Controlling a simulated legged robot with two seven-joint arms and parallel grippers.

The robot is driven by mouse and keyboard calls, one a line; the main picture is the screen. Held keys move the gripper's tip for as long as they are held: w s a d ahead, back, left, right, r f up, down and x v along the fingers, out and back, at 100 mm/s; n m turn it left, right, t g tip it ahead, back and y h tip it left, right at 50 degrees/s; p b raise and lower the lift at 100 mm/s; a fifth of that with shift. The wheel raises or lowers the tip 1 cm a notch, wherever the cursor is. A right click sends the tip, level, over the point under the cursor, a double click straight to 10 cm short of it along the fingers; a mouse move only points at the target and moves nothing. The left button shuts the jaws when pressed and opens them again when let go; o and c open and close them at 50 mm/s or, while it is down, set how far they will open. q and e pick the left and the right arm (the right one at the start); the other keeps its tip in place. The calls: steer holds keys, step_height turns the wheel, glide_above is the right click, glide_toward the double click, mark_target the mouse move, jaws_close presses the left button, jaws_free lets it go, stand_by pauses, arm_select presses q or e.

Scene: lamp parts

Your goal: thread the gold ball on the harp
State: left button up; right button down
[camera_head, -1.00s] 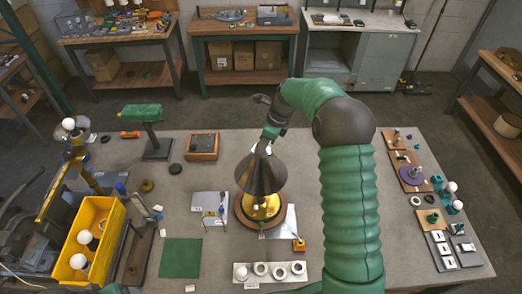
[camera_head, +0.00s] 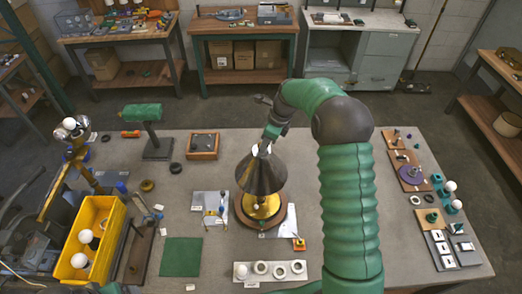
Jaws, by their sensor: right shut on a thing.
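The lamp stands on the table with a dark cone shade (camera_head: 261,175) above a gold, wood-rimmed base (camera_head: 262,208). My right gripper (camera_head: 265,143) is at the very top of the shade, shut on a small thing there. That fits the gold ball, but it is too small and too covered by the fingers to make out. The harp is hidden inside the shade, apart from perhaps a pale bit at its top. I cannot tell whether the ball touches the harp.
A yellow bin (camera_head: 115,239) with white bulbs stands at the left. A pale strip with rings (camera_head: 296,270) lies in front of the lamp, a green mat (camera_head: 181,257) at front left. A green-headed lamp (camera_head: 144,113) stands behind left. Trays of small parts line the right edge.

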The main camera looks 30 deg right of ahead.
steer(key=shift+a+f+p, duration=0.1)
steer(key=shift+p, duration=0.2)
stand_by(0.6)
steer(key=c, duration=1.8)
jaws_free()
jaws_close()
steer(key=shift+s, duration=0.1)
steer(key=shift+s+a+f, duration=0.1)
steer(key=shift+f, duration=0.1)
